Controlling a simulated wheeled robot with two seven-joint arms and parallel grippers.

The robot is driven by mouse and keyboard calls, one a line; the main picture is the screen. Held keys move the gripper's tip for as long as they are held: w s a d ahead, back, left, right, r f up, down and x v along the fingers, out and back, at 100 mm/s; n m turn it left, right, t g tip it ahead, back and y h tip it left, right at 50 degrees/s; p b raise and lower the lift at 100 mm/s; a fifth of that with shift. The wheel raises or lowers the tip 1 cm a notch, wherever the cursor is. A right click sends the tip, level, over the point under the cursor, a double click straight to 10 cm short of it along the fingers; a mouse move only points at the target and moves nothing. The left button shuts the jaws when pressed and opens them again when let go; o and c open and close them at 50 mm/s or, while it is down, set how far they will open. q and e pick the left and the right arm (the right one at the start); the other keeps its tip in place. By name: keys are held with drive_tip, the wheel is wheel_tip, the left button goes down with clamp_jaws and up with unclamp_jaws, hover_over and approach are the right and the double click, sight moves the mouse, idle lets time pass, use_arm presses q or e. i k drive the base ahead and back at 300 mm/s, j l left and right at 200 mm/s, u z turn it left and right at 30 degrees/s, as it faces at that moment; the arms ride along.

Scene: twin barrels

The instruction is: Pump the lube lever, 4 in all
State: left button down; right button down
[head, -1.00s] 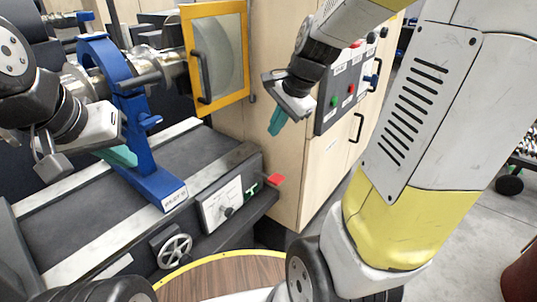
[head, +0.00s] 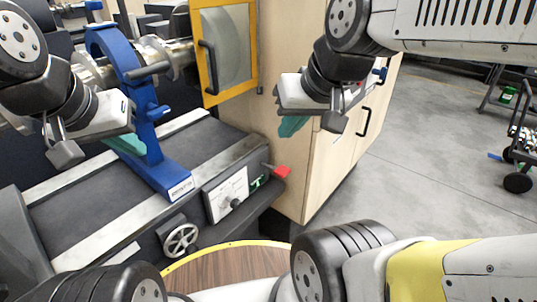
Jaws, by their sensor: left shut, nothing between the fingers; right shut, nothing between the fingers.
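A small lever with a red end (head: 283,171) sticks out from the right end of the machine's front, beside a green part (head: 259,183) and a white dial plate (head: 228,194). I take it for the lube lever; no readable label confirms this. My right gripper (head: 290,126), with teal fingertips, is shut and empty. It appears above the red end in the picture, apart from it. My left gripper (head: 126,145) is shut and empty, in front of the blue upright frame (head: 150,150); I cannot tell whether it touches the frame.
A handwheel (head: 181,239) sits on the machine's front, left of the dial plate. A yellow-framed guard (head: 209,85) and a wooden cabinet (head: 318,175) stand behind the lever. A round wooden top (head: 225,268) is in front. Open floor lies at right.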

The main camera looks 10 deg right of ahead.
sight(282, 171)
drive_tip(key=i+z, duration=0.1)
drive_tip(key=z, duration=0.3)
drive_tip(key=l+z, duration=0.1)
drive_tip(key=z, duration=0.3)
drive_tip(key=i+z, duration=0.15)
drive_tip(key=z, duration=0.25)
drive_tip(key=i+z, duration=0.1)
drive_tip(key=z, duration=0.25)
